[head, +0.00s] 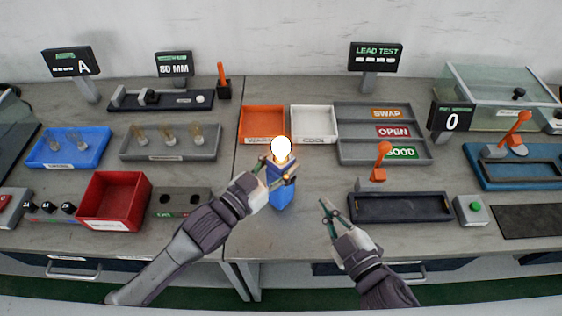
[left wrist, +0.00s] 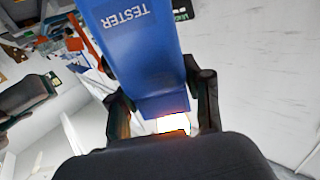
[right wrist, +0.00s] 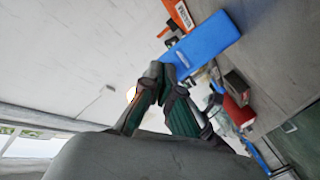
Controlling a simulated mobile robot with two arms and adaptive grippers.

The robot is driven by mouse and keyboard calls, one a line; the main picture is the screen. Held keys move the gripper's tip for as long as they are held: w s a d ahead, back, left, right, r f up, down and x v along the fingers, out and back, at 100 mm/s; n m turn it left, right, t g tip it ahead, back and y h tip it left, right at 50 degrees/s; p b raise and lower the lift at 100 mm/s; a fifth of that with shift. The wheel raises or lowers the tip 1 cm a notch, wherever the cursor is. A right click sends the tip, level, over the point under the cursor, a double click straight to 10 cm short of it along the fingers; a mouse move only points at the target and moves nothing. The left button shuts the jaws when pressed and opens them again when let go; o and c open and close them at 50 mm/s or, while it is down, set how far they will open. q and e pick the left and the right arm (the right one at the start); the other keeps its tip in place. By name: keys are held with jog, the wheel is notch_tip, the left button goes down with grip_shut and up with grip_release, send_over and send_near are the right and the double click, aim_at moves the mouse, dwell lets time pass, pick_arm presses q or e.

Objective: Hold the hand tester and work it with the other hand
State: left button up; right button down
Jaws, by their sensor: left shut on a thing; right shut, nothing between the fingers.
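The hand tester (head: 282,198) is a blue block, upright above the middle of the bench, with a glowing white lamp (head: 281,146) at its top. My left gripper (head: 277,176) is shut on the tester near its upper part. In the left wrist view the tester (left wrist: 135,45) shows the word TESTER, with a bright glow at its end between the fingers (left wrist: 163,100). My right gripper (head: 327,207) is shut and empty, apart from the tester and to its right. In the right wrist view its closed tips (right wrist: 162,72) appear near the blue tester (right wrist: 208,48).
An orange tray (head: 262,122) and a white tray (head: 314,121) lie behind the tester. A grey sorting tray (head: 350,150) is further right. A black fixture with an orange lever (head: 381,160) stands right of my right gripper. A red bin (head: 114,200) is at left.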

aim_at(281, 197)
jog(key=w+a+m+h, duration=0.4)
jog(key=a+m+h, duration=0.1)
jog(key=shift+w+g+h, duration=0.3)
jog(key=shift+g+h, duration=0.1)
dwell(0.5)
dwell(1.3)
jog(key=shift+w+a, duration=0.3)
jog(key=shift+a, duration=0.05)
jog(key=shift+s+d, duration=0.3)
dwell(0.3)
